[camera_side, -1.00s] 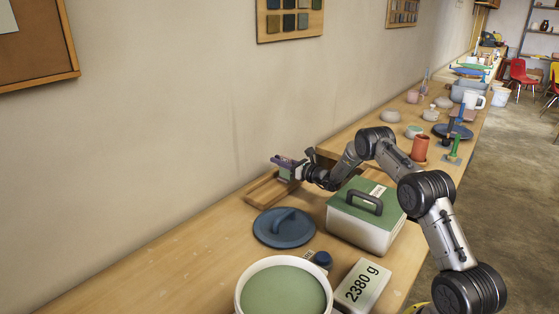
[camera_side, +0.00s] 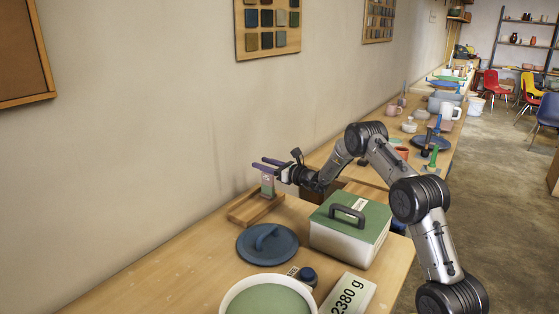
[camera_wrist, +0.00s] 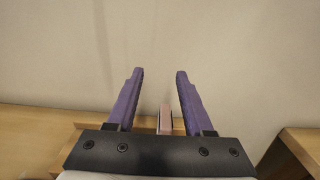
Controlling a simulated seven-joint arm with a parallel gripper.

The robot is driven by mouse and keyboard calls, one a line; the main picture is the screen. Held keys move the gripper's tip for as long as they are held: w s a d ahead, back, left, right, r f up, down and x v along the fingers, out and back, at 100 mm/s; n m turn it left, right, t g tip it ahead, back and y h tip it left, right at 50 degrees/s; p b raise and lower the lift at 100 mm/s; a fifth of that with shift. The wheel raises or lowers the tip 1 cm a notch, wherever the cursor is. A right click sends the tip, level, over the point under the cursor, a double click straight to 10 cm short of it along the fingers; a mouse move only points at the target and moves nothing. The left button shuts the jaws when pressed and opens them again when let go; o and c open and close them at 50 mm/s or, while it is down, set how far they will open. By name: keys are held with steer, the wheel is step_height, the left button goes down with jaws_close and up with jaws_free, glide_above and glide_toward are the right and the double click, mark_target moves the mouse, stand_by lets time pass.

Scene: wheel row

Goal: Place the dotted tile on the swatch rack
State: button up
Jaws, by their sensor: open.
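The wooden swatch rack (camera_side: 248,208) lies on the bench near the wall. A small tile (camera_side: 267,184) stands upright in the rack, near its far end; its dots are too small to make out. My gripper (camera_side: 262,163) has purple fingers, is open, and is at the height of the tile's top edge or just above it. In the wrist view the pinkish tile (camera_wrist: 165,118) shows edge-on between my gripper's spread fingers (camera_wrist: 158,75), with a gap on each side. The tile's lower part is hidden there.
A blue lid (camera_side: 267,244) lies in front of the rack. A green-lidded box (camera_side: 350,232) stands to its right. A round green-filled tub (camera_side: 268,300) and a block marked 2380 g (camera_side: 348,296) are at the front. The wall rises close behind the rack.

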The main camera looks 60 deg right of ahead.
steer(key=s+a+r, duration=0.5)
steer(key=s+r, duration=0.2)
steer(key=s, duration=0.3)
steer(key=a+r+n+y, duration=0.6)
steer(key=a+r+n, duration=0.1)
steer(key=a+r, duration=0.7)
steer(key=s+a+r+n+g+y, duration=0.2)
steer(key=s+a+n+g+y, duration=0.15)
steer(key=s+a+n, duration=0.5)
steer(key=s+a+r+n+g+y, duration=0.25)
steer(key=s+a+g, duration=0.2)
steer(key=a, duration=0.65)
steer(key=s+a+f+n+g+h, duration=0.1)
steer(key=s+a+f+n+g, duration=0.15)
steer(key=s+n, duration=0.4)
steer(key=s+a+f+n+g+h, duration=0.2)
steer(key=s+f+n, duration=0.15)
steer(key=s, duration=0.55)
steer(key=s+d+f+n+h, duration=0.4)
steer(key=d, duration=0.3)
steer(key=s+d+f+n+h, duration=0.4)
steer(key=d+f+h, duration=0.1)
steer(key=d, duration=0.1)
steer(key=shift+d, duration=0.35)
